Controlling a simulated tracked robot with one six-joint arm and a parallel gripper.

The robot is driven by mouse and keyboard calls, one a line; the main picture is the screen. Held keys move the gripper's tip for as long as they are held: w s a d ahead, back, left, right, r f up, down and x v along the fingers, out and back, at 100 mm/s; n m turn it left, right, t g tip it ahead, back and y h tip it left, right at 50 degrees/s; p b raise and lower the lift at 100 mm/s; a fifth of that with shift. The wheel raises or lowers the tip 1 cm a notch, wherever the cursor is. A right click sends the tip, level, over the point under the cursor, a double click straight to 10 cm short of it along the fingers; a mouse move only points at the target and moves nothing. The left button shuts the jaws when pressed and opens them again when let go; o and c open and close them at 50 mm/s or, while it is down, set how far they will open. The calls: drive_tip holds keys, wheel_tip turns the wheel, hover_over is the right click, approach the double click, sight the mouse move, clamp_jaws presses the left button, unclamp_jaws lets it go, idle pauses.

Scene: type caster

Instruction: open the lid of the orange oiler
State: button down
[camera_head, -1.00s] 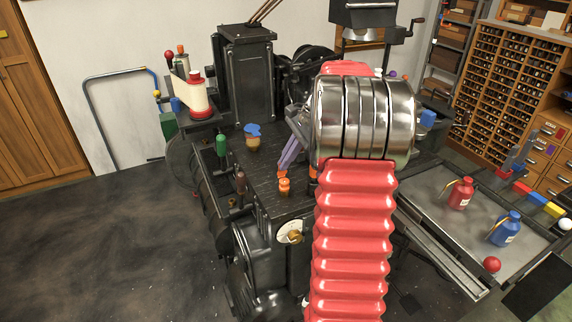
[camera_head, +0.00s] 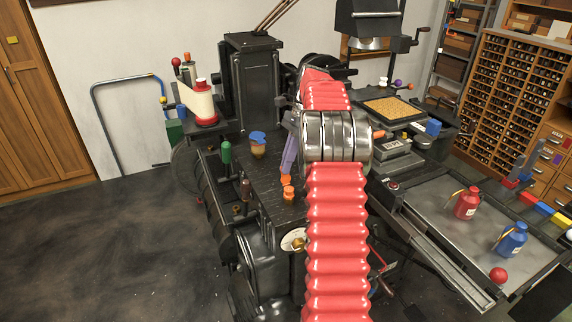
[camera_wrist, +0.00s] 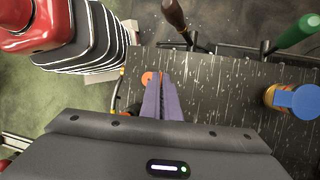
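The orange oiler (camera_head: 289,197) is small, with an amber body and orange top, and stands on the black machine bed. A second orange piece (camera_head: 286,180) shows just above it, at my fingertips; I cannot tell for sure whether this is its raised lid. My gripper (camera_head: 285,174) has purple fingers pointing down at the oiler. In the wrist view the fingers (camera_wrist: 161,80) lie close side by side and look shut, with nothing clearly between them. Orange (camera_wrist: 149,78) shows just beyond their tips, mostly hidden by them. Contact cannot be told.
A blue-lidded oiler (camera_head: 258,146) stands on the bed, left of and behind my fingers. Green (camera_head: 226,152) and brown (camera_head: 246,187) handles rise along the bed's left edge. At right, a tray holds a red bottle (camera_head: 467,203), a blue bottle (camera_head: 512,240) and a red ball (camera_head: 499,275).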

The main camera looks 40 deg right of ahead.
drive_tip(key=c, duration=2.5)
unclamp_jaws()
drive_tip(key=shift+w, duration=0.1)
drive_tip(key=o, duration=0.5)
drive_tip(key=shift+r, duration=0.1)
drive_tip(key=shift+v, duration=3.6)
